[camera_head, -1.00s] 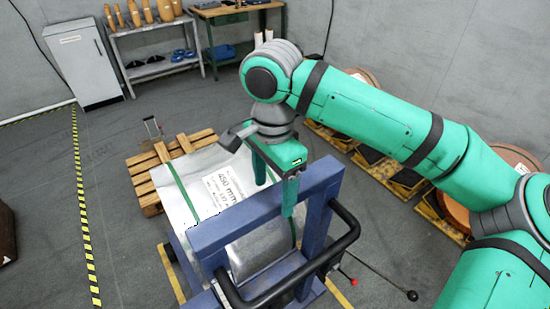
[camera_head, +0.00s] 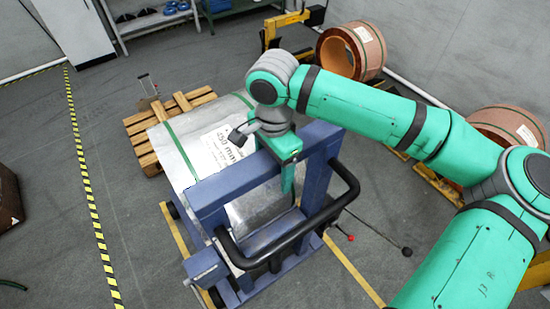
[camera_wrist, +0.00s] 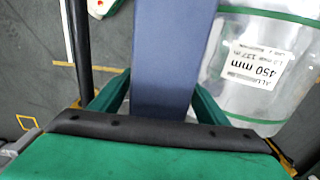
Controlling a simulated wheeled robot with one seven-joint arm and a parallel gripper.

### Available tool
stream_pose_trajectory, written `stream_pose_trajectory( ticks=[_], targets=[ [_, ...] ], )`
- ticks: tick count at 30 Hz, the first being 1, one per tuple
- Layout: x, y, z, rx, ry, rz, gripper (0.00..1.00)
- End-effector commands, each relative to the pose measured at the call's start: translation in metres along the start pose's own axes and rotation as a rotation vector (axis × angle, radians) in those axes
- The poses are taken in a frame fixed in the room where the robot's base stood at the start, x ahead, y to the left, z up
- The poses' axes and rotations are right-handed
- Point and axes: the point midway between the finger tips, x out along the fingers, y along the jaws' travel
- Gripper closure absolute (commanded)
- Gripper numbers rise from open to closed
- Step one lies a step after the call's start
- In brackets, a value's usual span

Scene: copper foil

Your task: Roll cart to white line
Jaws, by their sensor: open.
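The cart is a blue steel frame (camera_head: 235,185) with a black handle (camera_head: 307,227) on its near side. It bears a large silver coil (camera_head: 182,165) with green straps and a white "450 mm" label (camera_head: 222,146). My gripper (camera_head: 276,166) is over the frame's top crossbar. In the wrist view, the green fingers of my gripper (camera_wrist: 158,103) stand on either side of a blue bar (camera_wrist: 172,60), open around it; contact is unclear. One finger is partly hidden in the head view.
A wooden pallet (camera_head: 143,150) is behind the coil. Yellow lines (camera_head: 352,268) flank the cart. A yellow-black stripe (camera_head: 84,180) runs along the left floor. Copper coils (camera_head: 352,50) are on the right. A grey cabinet (camera_head: 75,28) is at the back left. Left floor is mostly clear.

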Motion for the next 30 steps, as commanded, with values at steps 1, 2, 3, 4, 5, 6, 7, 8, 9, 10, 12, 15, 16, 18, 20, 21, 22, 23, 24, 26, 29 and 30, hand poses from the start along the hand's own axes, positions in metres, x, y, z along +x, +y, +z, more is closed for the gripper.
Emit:
stream_pose_trajectory(
  ticks=[1, 2, 3, 4, 5, 6, 7, 8, 9, 10, 12, 15, 16, 18, 20, 21, 22, 23, 24, 26, 29, 30],
  targets=[
    [0.0024, 0.0001, 0.0003, -0.001, 0.0, 0.0, 0.31],
    [0.0034, 0.0001, 0.0005, -0.001, 0.0, 0.001, 0.31],
    [0.0044, 0.0, 0.0007, -0.002, 0.0, 0.001, 0.31],
    [0.0049, -0.0001, 0.0009, -0.002, -0.001, 0.001, 0.31],
    [0.0051, -0.0001, 0.0009, -0.002, -0.001, 0.0, 0.31],
    [0.0053, -0.0002, 0.0009, -0.002, -0.001, 0.0, 0.31],
    [0.0053, -0.0002, 0.0009, -0.002, 0.0, 0.0, 0.31],
    [0.0052, -0.0001, 0.0008, -0.002, 0.0, 0.0, 0.31],
    [0.0052, 0.0, 0.0007, -0.002, 0.0, 0.0, 0.31],
    [0.0051, 0.0001, 0.0005, -0.001, 0.0, 0.0, 0.31],
    [0.005, 0.0004, 0.0001, 0.0, 0.0, 0.0, 0.38],
    [0.005, 0.0007, -0.0004, 0.001, -0.001, 0.0, 0.62],
    [0.005, 0.0008, -0.0006, 0.001, 0.0, 0.0, 0.7],
    [0.0049, 0.0011, -0.0009, 0.002, 0.0, 0.001, 0.86],
    [0.0049, 0.0014, -0.0012, 0.002, 0.0, 0.001, 1.0],
    [0.0049, 0.0015, -0.0013, 0.003, 0.0, 0.001, 1.0],
    [0.0049, 0.0016, -0.0015, 0.003, 0.0, 0.001, 1.0],
    [0.0048, 0.0016, -0.0016, 0.003, 0.0, 0.001, 1.0],
    [0.0048, 0.002, -0.0017, 0.003, 0.0, 0.002, 1.0],
    [0.0048, 0.0031, -0.0019, 0.003, 0.001, 0.002, 1.0],
    [0.0047, 0.0072, -0.0022, 0.003, 0.001, 0.002, 1.0],
    [0.0047, 0.0093, -0.0024, 0.003, 0.001, 0.003, 1.0]
  ],
)
